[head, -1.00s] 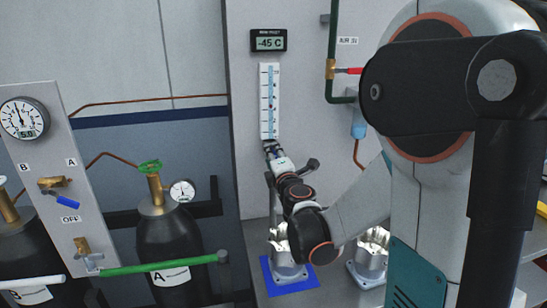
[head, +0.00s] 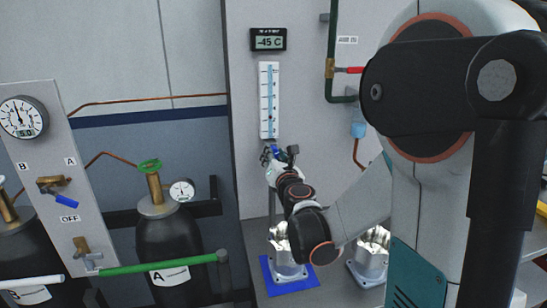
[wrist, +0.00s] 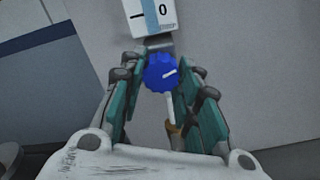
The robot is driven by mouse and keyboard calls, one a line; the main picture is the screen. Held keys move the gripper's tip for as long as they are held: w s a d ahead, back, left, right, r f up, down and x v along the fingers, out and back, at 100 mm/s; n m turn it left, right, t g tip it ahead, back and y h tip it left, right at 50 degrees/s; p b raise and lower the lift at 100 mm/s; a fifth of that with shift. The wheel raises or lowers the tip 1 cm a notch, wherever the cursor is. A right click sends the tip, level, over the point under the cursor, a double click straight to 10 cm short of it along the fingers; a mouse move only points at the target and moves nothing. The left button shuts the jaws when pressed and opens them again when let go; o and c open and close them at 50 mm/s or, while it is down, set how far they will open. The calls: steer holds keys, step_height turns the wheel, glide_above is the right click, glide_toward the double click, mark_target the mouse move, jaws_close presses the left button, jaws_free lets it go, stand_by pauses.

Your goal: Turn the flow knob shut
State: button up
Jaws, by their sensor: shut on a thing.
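The flow knob (wrist: 163,74) is a blue ribbed knob with a white pointer line, seen in the wrist view just below the flow tube's scale. My gripper (wrist: 162,82) has its teal-padded fingers on both sides of the knob and is shut on it. The flow tube (head: 269,100) with its white and blue scale is upright on the grey panel; its lower end (wrist: 150,14) with the 0 mark shows in the wrist view. In the head view my gripper (head: 271,153) is at the tube's foot, and a little blue of the knob shows there.
A display (head: 268,40) reading -45 C is above the tube. A red-handled valve (head: 348,70) on a green pipe is to the right. Two machined housings stand below, one on a blue mat (head: 288,283). Gas cylinders (head: 170,240) and a gauge panel are at left.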

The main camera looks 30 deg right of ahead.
steer(key=n, duration=0.7)
steer(key=shift+d+f, duration=0.1)
steer(key=n, duration=0.6)
steer(key=shift+s+n, duration=0.1)
steer(key=shift+n, duration=0.3)
steer(key=shift+d, duration=0.1)
steer(key=o, duration=1.1)
steer(key=v, duration=1.2)
steer(key=shift+s, duration=0.1)
